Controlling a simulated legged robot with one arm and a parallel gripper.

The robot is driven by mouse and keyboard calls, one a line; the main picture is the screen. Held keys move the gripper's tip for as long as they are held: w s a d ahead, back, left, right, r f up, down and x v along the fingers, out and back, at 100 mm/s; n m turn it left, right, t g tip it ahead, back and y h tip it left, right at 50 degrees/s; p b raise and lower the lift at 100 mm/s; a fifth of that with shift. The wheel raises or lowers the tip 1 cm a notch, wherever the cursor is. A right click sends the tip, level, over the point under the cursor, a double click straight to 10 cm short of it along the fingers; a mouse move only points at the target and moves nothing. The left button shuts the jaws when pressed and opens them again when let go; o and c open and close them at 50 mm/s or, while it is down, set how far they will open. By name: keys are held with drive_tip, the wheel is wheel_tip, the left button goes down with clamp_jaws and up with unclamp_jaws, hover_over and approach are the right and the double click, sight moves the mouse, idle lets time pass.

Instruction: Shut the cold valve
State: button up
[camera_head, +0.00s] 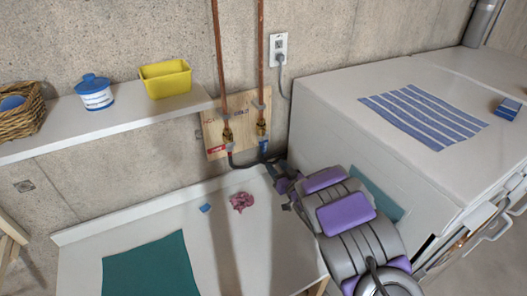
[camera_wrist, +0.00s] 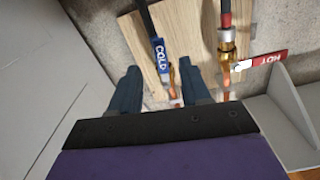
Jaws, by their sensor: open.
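The cold valve (camera_head: 262,128) is the right one of two brass valves on a wooden board. It joins a copper pipe above and a dark hose below. In the wrist view, a blue piece marked COLD (camera_wrist: 159,56) stands beyond my fingertips, with copper and brass partly hidden behind my right finger. My gripper (camera_wrist: 160,84) is open, its dark fingers apart with nothing clearly held. In the head view my gripper (camera_head: 284,183) is below and right of the valve. Whether it touches the valve cannot be told.
The hot valve (camera_head: 228,133) with a red HOT tag (camera_wrist: 267,60) is close beside. A white appliance (camera_head: 325,120) stands right of my arm. A shelf (camera_head: 125,118) holds a yellow tub (camera_head: 166,79).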

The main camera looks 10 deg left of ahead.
sight(265, 152)
drive_tip(key=x, duration=1)
drive_tip(key=shift+w+a+b, duration=0.1)
drive_tip(key=shift+w+b, duration=0.2)
drive_tip(key=shift+c, duration=0.4)
clamp_jaws()
